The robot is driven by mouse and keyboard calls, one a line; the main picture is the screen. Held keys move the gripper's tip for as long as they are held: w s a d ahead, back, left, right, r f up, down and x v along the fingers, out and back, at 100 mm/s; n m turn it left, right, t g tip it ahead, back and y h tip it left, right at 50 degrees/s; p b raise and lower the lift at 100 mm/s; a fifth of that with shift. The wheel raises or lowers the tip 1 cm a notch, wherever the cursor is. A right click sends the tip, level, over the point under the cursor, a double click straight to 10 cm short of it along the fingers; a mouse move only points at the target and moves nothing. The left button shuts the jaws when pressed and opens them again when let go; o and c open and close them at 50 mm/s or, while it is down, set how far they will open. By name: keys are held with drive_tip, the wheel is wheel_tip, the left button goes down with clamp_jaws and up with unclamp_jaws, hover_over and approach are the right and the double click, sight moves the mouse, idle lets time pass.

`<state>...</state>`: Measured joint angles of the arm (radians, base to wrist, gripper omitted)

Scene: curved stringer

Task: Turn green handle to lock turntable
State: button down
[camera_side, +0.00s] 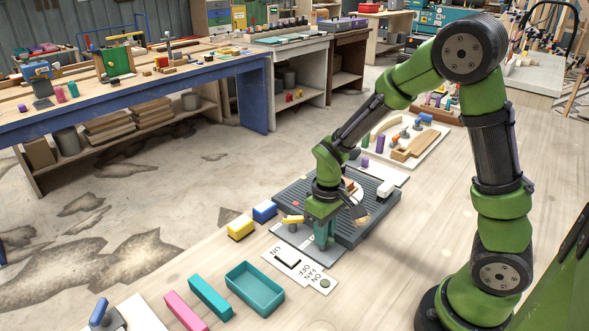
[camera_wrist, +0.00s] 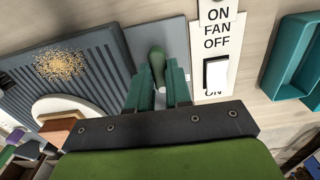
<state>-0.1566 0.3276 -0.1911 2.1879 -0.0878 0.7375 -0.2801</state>
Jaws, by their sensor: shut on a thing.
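The green handle (camera_wrist: 157,60) shows in the wrist view between the teal fingers of my gripper (camera_wrist: 158,85), which is shut on it. In the side view my gripper (camera_side: 323,240) points down at the front corner of the grey ribbed base, and its fingers hide the handle there. The turntable (camera_wrist: 70,103) is a pale round disc with a brown wooden block on it, left of my gripper in the wrist view. In the side view my wrist partly covers the turntable. I cannot tell whether it is locked.
The ribbed base (camera_wrist: 95,70) carries a pile of sawdust (camera_wrist: 62,65). A fan panel (camera_wrist: 216,50) with a rocker switch lies close beside my gripper. A teal tray (camera_side: 255,290), a yellow block (camera_side: 240,228) and a blue block (camera_side: 265,212) stand nearby on the table.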

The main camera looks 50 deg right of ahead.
drive_tip(key=m, duration=0.4)
drive_tip(key=shift+m, duration=0.3)
drive_tip(key=shift+r+m, duration=0.1)
drive_tip(key=shift+m, duration=1.9)
drive_tip(key=c, duration=1)
unclamp_jaws()
drive_tip(key=shift+c, duration=0.2)
wheel_tip(320, 180, up, 17)
